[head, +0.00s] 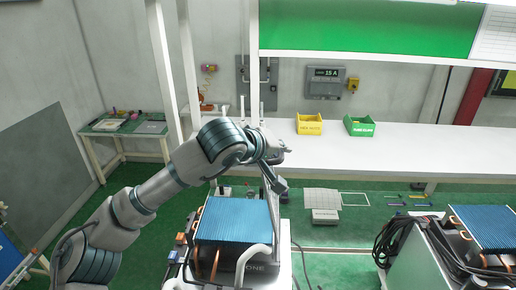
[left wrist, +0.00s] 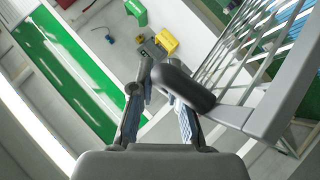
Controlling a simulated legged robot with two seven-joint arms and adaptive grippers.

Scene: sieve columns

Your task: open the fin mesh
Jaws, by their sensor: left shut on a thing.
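The fin mesh is a grey frame with thin bars (left wrist: 283,92) at the right of the left wrist view. A dark rounded handle (left wrist: 186,90) sticks out from its edge. My left gripper (left wrist: 160,95) is shut on this handle, with its two fingers on either side. In the head view my left gripper (head: 274,172) is above the right edge of the blue fin block (head: 235,220). The mesh shows there only as a narrow grey strip (head: 273,206), nearly edge-on and raised beside the fins. The top of the fins is uncovered. My right gripper is out of view.
A white workbench (head: 400,142) runs behind, with a yellow bin (head: 309,125) and a green bin (head: 359,126). A second unit with blue fins (head: 487,226) and black cables stands at right. White posts rise behind my left arm. Green floor lies between the units.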

